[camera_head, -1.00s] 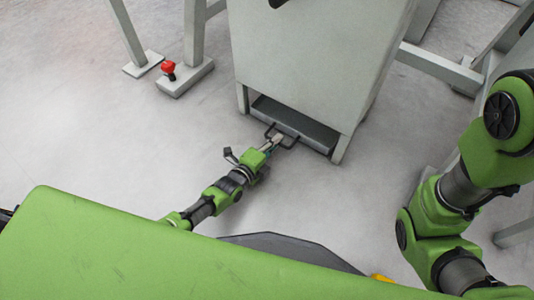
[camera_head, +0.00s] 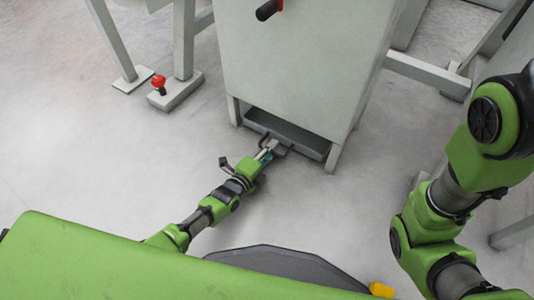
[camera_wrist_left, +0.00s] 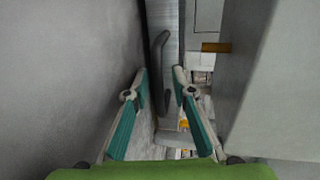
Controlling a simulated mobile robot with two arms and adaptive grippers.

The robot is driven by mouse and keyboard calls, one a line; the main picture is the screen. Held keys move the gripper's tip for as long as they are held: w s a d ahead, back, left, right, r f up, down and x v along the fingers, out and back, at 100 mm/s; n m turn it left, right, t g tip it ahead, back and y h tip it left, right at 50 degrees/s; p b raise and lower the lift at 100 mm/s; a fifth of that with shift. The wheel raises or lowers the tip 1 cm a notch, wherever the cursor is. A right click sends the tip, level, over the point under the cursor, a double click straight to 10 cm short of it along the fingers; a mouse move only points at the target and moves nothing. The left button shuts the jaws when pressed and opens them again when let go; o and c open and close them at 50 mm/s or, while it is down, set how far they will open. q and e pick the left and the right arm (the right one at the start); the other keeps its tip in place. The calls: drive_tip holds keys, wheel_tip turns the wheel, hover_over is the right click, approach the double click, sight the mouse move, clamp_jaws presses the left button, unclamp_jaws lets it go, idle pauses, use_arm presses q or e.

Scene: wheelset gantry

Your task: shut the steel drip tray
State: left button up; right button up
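The steel drip tray (camera_head: 300,139) is a dark grey, shallow drawer low in the pale grey cabinet, between its front legs. Its dark bar handle (camera_head: 287,151) faces me and also shows in the left wrist view (camera_wrist_left: 162,75). My left gripper (camera_head: 268,150) is at the handle, low above the floor. In the left wrist view its teal-padded fingers (camera_wrist_left: 160,82) stand apart, with the handle seen between and beyond the tips. I cannot tell whether they touch it. My right arm shows at the right, but its gripper is out of view.
The pale grey cabinet (camera_head: 300,60) stands over the tray and has a red-and-black handle (camera_head: 268,10). At the left, a frame post's foot carries a red knob (camera_head: 158,82). The floor (camera_head: 100,160) left of my left arm is clear.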

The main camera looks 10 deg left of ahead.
use_arm(q)
drive_tip(key=v, duration=1.2)
